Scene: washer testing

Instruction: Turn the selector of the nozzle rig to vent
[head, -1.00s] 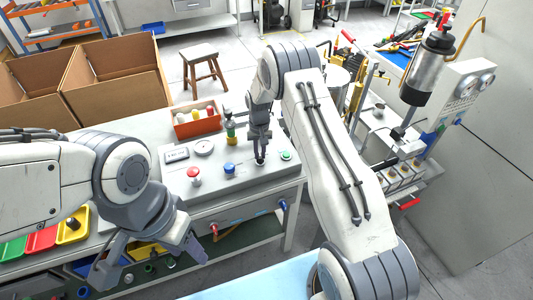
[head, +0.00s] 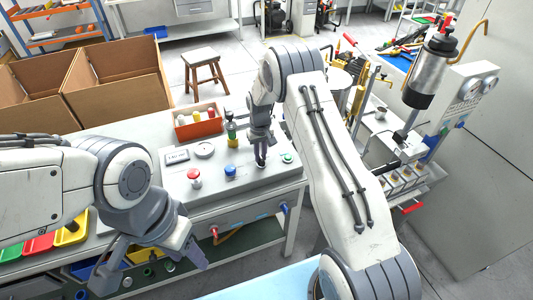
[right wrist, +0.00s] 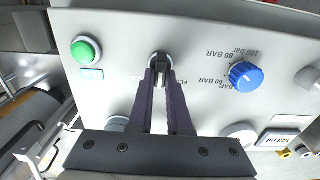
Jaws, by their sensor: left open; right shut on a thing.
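The nozzle rig's panel (head: 215,188) is a grey sloped box on the bench, in the middle of the head view. The selector (right wrist: 159,61) is a small dark knob with a pale mark, at the upper middle of the right wrist view. My right gripper (head: 261,163) is shut on it, and its fingertips (right wrist: 160,76) meet the knob's sides. Printed labels beside the knob are partly covered by the fingers, and I cannot read which position it points to. My left gripper (head: 150,268) is open and empty, in front of the bench at lower left.
A green button (right wrist: 87,50) and a blue pressure knob (right wrist: 246,75) flank the selector. A red button (head: 194,176) is on the panel's left. A red bin (head: 198,130) with bottles stands behind. Open cardboard boxes (head: 115,90) lie further left.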

